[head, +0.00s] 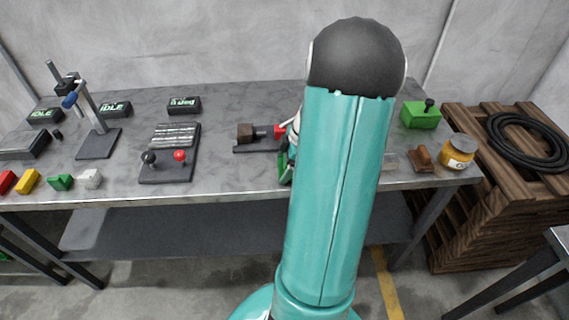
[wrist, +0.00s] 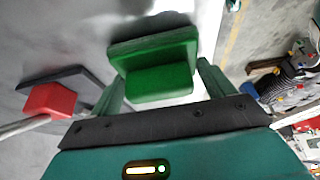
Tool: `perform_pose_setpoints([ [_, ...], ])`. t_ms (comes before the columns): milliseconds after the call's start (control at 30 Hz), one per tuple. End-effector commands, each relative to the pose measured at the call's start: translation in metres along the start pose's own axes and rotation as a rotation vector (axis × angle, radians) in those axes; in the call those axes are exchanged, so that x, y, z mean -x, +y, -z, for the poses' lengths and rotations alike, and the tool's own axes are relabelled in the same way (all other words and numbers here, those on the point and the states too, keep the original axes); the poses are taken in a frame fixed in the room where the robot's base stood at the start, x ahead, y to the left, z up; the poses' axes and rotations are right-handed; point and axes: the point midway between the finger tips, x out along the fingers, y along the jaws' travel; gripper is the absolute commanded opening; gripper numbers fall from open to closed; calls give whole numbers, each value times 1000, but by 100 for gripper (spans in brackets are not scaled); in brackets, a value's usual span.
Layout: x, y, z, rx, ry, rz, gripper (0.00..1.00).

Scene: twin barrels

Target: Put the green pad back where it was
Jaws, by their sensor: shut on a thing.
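A green pad (wrist: 152,50), a wide plate with a thicker block on it, sits between the two fingers of my gripper (wrist: 160,88) in the wrist view. The gripper is shut on the block part. In the head view my arm hides most of the gripper; a small strip of green (head: 285,168) shows at the arm's left edge, near the table's front edge. Whether the pad touches the table top or hangs above it, I cannot tell. Another small green block (head: 62,182) lies at the table's front left.
A clamp-like fixture with a red block (wrist: 50,100) is left of the pad. The grey table (head: 230,185) also holds a two-lever panel (head: 168,168), a green box with black knob (head: 420,114) and a yellow jar (head: 458,151). A wooden pallet stack (head: 500,180) stands at right.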

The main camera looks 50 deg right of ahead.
Motion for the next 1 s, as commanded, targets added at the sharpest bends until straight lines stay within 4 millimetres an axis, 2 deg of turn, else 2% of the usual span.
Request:
perform_pose_setpoints([
  [267,-2,0,-1,-1,0,0,60],
  [300,-2,0,-1,-1,0,-1,83],
  [400,-2,0,-1,0,-1,-1,100],
  [733,5,0,0,0,-1,-2,100],
  [867,24,1,0,-1,-2,-5,100],
  [1000,54,1,0,0,-3,-7,100],
])
